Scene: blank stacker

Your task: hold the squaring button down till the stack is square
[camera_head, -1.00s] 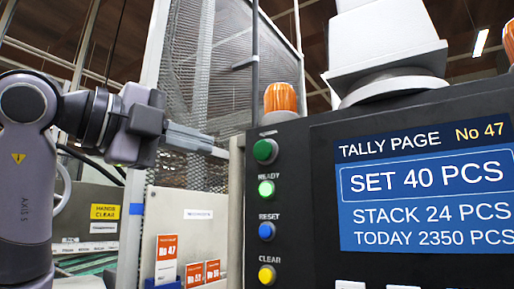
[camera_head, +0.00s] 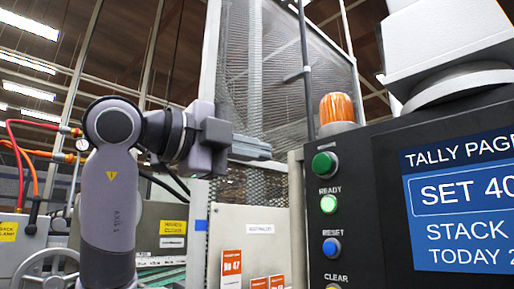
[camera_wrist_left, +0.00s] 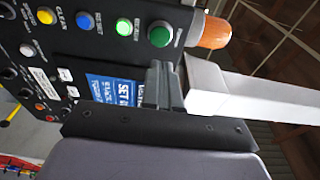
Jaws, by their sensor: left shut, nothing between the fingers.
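The control panel (camera_head: 385,200) stands at the right in the head view. Its top button (camera_head: 324,164) is green, with a small label above too blurred to read surely. In the wrist view this green button (camera_wrist_left: 159,36) is in the upper middle. My left gripper (camera_head: 268,151) is shut and empty, left of the green button and visibly apart from it in the head view. Its fingers (camera_wrist_left: 160,78) also show in the wrist view, below the button in the picture. I cannot see the stack of blanks. My right gripper is not in view.
Below the green button are a lit green READY lamp (camera_head: 328,204), a blue RESET button (camera_head: 331,247) and a yellow CLEAR one (camera_head: 333,287). An orange beacon (camera_head: 337,108) tops the panel. A mesh guard (camera_head: 285,70) stands behind my gripper. A tally screen (camera_head: 460,205) is at right.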

